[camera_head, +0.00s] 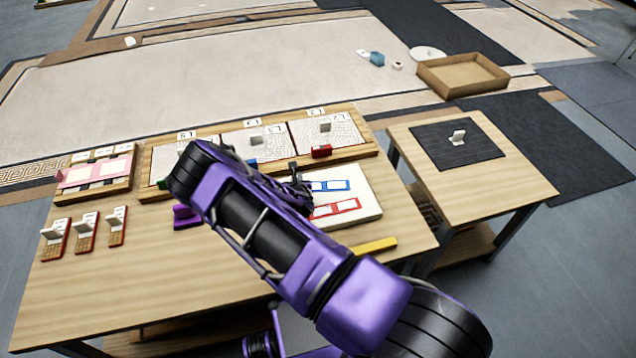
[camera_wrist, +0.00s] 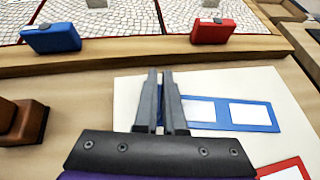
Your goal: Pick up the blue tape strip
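A flat blue strip with white windows (camera_wrist: 228,114) lies on the cream board on the table. It also shows in the head view (camera_head: 330,185), just right of my wrist. A blue tape strip apart from it cannot be told with certainty. My gripper (camera_wrist: 160,73) is over the left part of the board, its two dark fingers close together and covering the strip's left end. Some blue shows in the narrow gap between the fingers. Whether they touch anything is unclear. In the head view my arm hides much of the gripper.
A red strip (camera_head: 335,208) lies on the board below the blue one. A blue block (camera_wrist: 52,38) and a red block (camera_wrist: 212,31) sit on the wooden panel frame behind. A yellow bar (camera_head: 374,246) lies nearer the table's front. The table's left front is clear.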

